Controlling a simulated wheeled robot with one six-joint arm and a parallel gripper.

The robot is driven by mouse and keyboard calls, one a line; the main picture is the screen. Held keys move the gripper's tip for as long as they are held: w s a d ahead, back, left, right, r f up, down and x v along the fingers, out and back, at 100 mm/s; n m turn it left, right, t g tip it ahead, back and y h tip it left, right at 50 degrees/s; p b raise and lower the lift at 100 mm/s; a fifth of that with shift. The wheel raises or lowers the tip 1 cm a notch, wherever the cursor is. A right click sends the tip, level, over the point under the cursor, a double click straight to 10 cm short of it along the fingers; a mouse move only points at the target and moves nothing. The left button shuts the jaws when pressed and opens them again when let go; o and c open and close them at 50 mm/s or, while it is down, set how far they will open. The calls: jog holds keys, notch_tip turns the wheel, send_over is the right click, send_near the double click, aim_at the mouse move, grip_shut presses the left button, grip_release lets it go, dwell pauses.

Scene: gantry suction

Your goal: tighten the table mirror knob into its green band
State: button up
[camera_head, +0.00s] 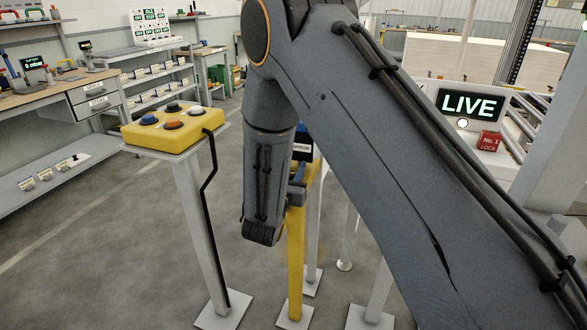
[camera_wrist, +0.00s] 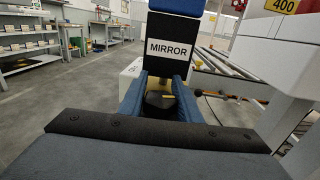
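The table mirror station stands behind my arm in the head view, a black panel (camera_head: 305,155) on a yellow post (camera_head: 295,265). In the wrist view its black panel (camera_wrist: 182,72) carries a white MIRROR label (camera_wrist: 166,50) under a blue top. A dark round knob (camera_wrist: 157,101) with a short yellow mark sits below the panel. The blue fingers of my gripper (camera_wrist: 160,98) stand on either side of the knob, close to it. Whether they press on it cannot be told. I cannot make out a green band. My arm hides most of the gripper in the head view.
A yellow button box (camera_head: 172,135) on a grey post stands to the left, with a black cable hanging down. A LIVE display (camera_head: 470,105) and a red lock box (camera_head: 488,141) are at the right. A roller conveyor (camera_wrist: 228,66) lies right of the panel. Floor at left is open.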

jog(key=shift+m+h, duration=0.3)
jog(key=shift+h, duration=0.2)
jog(key=m+g+h, duration=0.1)
jog(key=m+h+b, duration=0.1)
jog(key=h, duration=0.1)
jog(key=shift+s+d+f+g+b, duration=0.1)
jog(key=shift+s+d+g+b, duration=0.05)
jog(key=shift+d+g+b, duration=0.2)
jog(key=shift+s+d+m+g+h+b, duration=0.15)
jog(key=shift+d+m+g+h+b, duration=0.1)
jog(key=shift+m+g+h, duration=0.4)
jog(key=shift+s+d+m+g+h+b, duration=0.1)
jog(key=shift+m+g+h+b, duration=0.15)
jog(key=shift+m+g+h, duration=0.4)
jog(key=shift+s+d+m+g+h+b, duration=0.2)
jog(key=shift+m+h, duration=0.3)
jog(key=shift+h, duration=0.4)
jog(key=shift+g, duration=0.25)
jog(key=o, duration=1.1)
jog(key=shift+c, duration=0.2)
jog(key=b+v, duration=0.1)
jog(key=v, duration=0.6)
jog(key=shift+s+a, duration=0.25)
jog(key=shift+a, duration=0.05)
